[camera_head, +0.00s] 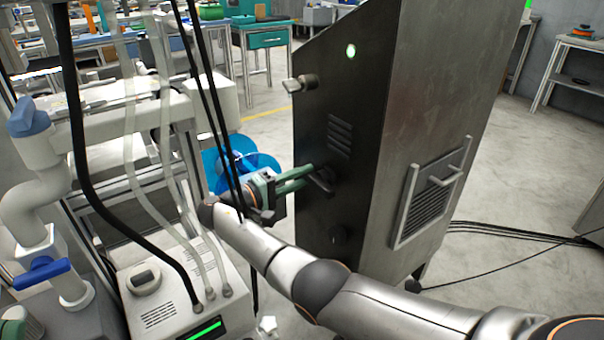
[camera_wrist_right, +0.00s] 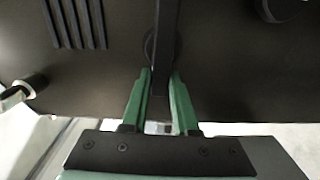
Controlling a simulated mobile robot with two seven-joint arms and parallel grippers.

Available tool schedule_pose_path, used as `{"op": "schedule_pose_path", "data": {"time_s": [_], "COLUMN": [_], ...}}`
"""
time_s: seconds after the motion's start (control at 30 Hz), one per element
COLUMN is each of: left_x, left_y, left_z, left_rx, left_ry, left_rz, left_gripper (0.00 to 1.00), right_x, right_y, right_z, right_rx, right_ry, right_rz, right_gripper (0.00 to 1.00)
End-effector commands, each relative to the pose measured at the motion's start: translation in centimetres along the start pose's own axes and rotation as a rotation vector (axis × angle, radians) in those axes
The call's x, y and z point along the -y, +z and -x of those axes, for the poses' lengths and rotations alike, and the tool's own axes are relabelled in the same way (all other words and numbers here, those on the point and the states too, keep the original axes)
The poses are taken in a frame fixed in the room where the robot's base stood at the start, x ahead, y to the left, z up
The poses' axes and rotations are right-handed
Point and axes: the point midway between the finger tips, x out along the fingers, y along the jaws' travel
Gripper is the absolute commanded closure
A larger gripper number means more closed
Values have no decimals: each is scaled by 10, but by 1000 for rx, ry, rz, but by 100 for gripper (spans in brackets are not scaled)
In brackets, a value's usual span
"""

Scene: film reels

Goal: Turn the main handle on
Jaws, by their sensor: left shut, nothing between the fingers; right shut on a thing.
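The main handle (camera_head: 320,182) is a black bar on the dark front face of a metal cabinet (camera_head: 400,120). My right gripper (camera_head: 306,178) has green fingers and reaches the cabinet from the left. In the right wrist view, the fingers (camera_wrist_right: 161,76) are shut on the handle (camera_wrist_right: 165,40), one on each side of the bar. The bar runs up and down in that view, with its round mount (camera_wrist_right: 150,48) partly hidden behind it. A green lamp (camera_head: 351,50) glows high on the cabinet. I cannot make out my left gripper in either view.
A metal latch (camera_head: 300,83) sticks out above the handle, and vents (camera_head: 340,136) lie between them. A dark knob (camera_head: 338,233) sits below. White equipment with hoses (camera_head: 160,290) stands close at left. A blue reel (camera_head: 235,160) is behind my right gripper. Cables (camera_head: 510,235) cross the floor.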

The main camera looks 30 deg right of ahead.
Motion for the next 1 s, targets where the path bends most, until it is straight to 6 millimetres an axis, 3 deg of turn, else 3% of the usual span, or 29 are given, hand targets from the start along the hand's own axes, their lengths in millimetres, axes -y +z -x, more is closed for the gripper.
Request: {"op": "schedule_pose_path", "data": {"time_s": [0.67,0.7,0.93,1.0], "left_x": [2,2,1,1], "left_y": [-2,-2,-2,-2], "left_z": [-1,-1,-1,-1], "left_rx": [-3,-3,-3,-3], "left_ry": [-5,-5,-5,-5], "left_rz": [0,0,0,0], "left_gripper": [100,100,100,100], "right_x": [2,2,2,2], "right_y": [0,0,0,0], "right_z": [1,1,0,0], "right_rx": [-3,-3,-2,-1], "right_ry": [-1,-1,-1,-1], "right_rz": [62,62,60,59], "right_gripper": [100,68,43,43]}}
